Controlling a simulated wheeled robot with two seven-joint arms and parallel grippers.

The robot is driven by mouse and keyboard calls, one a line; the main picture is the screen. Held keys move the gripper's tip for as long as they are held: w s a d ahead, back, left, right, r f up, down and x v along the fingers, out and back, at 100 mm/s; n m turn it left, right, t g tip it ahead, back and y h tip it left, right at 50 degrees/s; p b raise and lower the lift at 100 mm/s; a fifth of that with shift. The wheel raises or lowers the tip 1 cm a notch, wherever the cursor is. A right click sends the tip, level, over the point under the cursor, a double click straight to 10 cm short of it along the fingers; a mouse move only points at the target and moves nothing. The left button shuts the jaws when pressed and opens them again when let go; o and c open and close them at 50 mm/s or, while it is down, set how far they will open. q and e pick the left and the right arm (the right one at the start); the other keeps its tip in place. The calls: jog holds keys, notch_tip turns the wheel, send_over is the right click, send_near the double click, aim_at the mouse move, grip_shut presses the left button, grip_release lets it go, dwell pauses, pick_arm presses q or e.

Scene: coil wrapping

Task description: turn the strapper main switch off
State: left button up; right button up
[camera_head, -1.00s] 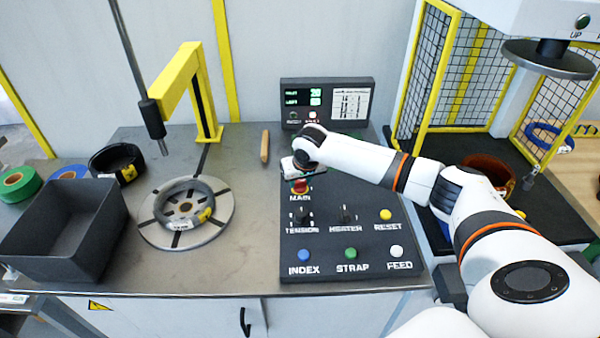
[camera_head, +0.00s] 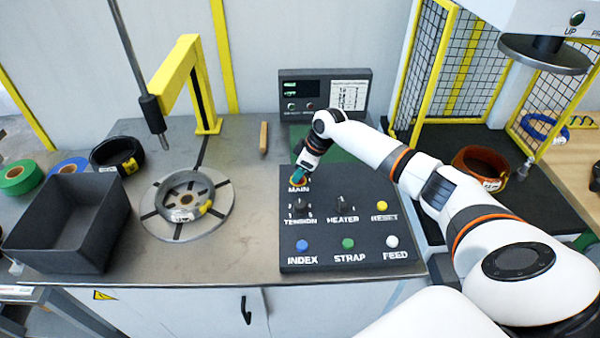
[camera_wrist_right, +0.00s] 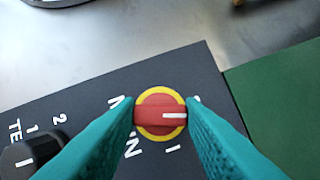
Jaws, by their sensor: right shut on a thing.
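The main switch (camera_wrist_right: 160,112) is a red knob on a yellow ring, with a white line that points right in the wrist view. It sits on the dark control panel (camera_head: 325,220), by the MAIN label. My right gripper (camera_head: 299,178) reaches down to it from above, and its teal fingers are shut on the knob from both sides. An "I" mark shows below right of the knob in the wrist view; another mark by the right finger is mostly hidden. In the head view the gripper covers most of the switch. My left gripper is not in view.
Close to the switch are the TENSION knob (camera_head: 300,206) and HEATER knob (camera_head: 342,203). The display box (camera_head: 325,95) stands behind the panel. A grey coil (camera_head: 183,201) lies on the round plate at left, beside a dark bin (camera_head: 70,225).

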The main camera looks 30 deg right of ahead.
jog(key=shift+w+d+n+g+y+b, duration=0.1)
jog(key=shift+n+g+y+b, duration=0.5)
jog(key=shift+n+b, duration=0.9)
jog(key=shift+n+p, duration=0.35)
jog(key=shift+n, duration=0.15)
jog(key=o, duration=1)
jog(key=b+v, duration=0.2)
jog(key=v, duration=1)
jog(key=shift+r, duration=0.1)
